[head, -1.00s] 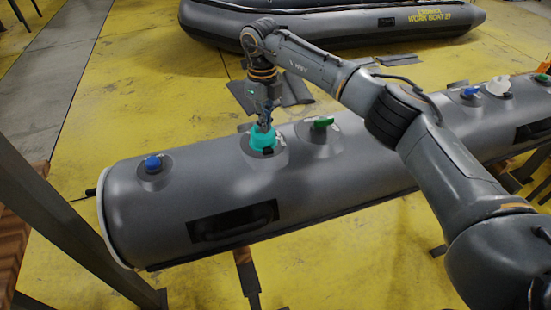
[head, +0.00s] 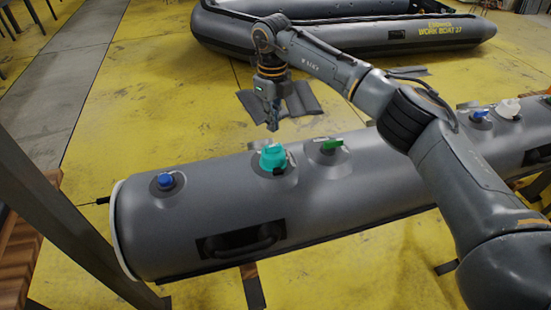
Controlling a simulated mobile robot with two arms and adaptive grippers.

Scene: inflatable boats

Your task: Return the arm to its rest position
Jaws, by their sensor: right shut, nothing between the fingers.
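My right arm reaches in from the right over a grey inflatable tube (head: 370,190). My right gripper (head: 272,126) is shut and empty, pointing down. In the picture it shows just above a teal cap (head: 272,157) on the tube and appears apart from it. A blue valve cap (head: 166,181) sits near the tube's left end. A green valve handle (head: 332,145) is right of the teal cap. My left gripper is not in view.
A grey boat (head: 340,35) lies behind on the yellow floor (head: 160,115). Dark flat pieces (head: 300,98) lie on the floor behind my gripper. Another blue valve (head: 478,115) and a white cap (head: 508,108) are on the tube at right. A dark post (head: 60,220) crosses the left side.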

